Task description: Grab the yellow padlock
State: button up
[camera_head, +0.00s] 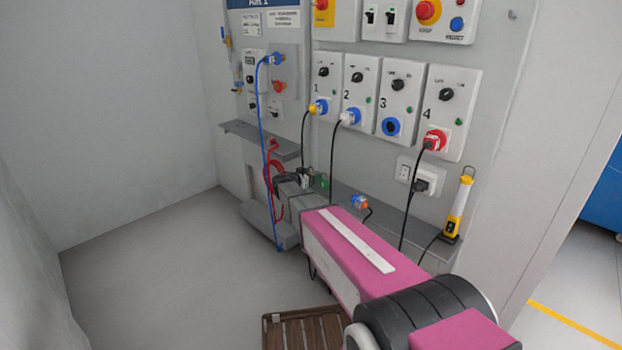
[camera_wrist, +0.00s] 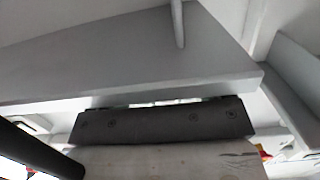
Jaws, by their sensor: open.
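I cannot make out a yellow padlock for certain in either view. A small yellow item (camera_head: 228,40) hangs at the upper left edge of the panel in the head view, too small to identify. My gripper (camera_head: 290,182) is by the left part of the panel, near the grey ledges, its tips partly lost among dark parts and cables. In the wrist view a dark bar of my gripper (camera_wrist: 160,120) lies close under a grey surface. It is open, and I see nothing held. A tiny red and yellow patch (camera_wrist: 263,153) at the lower right there is unclear.
A grey upper shelf (camera_head: 262,138) and lower ledge (camera_head: 258,222) jut out near my gripper. A blue hose (camera_head: 262,130) and a red cable (camera_head: 272,190) hang close by. A yellow lamp (camera_head: 457,205) stands right. A brown slatted crate (camera_head: 308,330) is below. Floor at left is clear.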

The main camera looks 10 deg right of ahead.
jog(key=shift+c, duration=0.3)
jog(key=c, duration=1)
jog(key=shift+o, duration=0.2)
